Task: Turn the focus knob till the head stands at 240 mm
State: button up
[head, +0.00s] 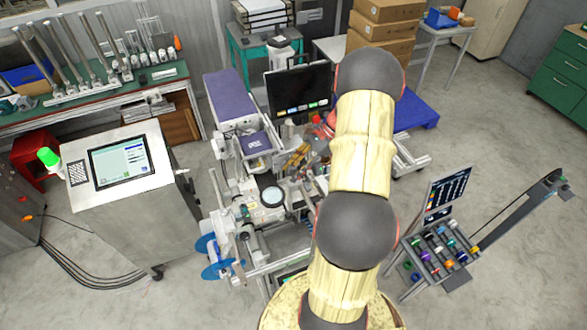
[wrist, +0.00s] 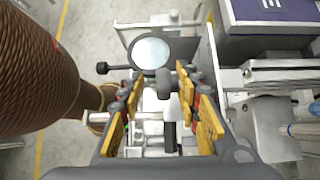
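My gripper (wrist: 160,82) has yellow finger pads standing well apart, so it is open. In the head view my gripper (head: 297,158) shows small beside my arm, over the machine. In the wrist view a dark rounded knob (wrist: 163,86) lies between the fingertips, with gaps on both sides; I cannot tell its depth from them. A second dark knob (wrist: 102,68) sits on a rod left of a round pale lens (wrist: 151,53). I cannot tell which of these is the focus knob. The round lens also shows in the head view (head: 272,196). No millimetre reading is legible.
A dark monitor (head: 302,88) stands behind the machine. A console with a screen (head: 122,162) is at left. Blue reels (head: 215,258) sit at the machine's lower left. A rack of coloured rolls (head: 440,250) stands at right. Open floor lies between console and machine.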

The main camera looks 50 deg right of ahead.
jog(key=shift+w+r, duration=0.1)
jog(key=shift+w, duration=0.05)
jog(key=shift+d+r, duration=0.1)
jog(key=shift+d, duration=0.05)
jog(key=v, duration=1.1)
jog(key=shift+s+r, duration=0.2)
jog(key=shift+d, duration=0.2)
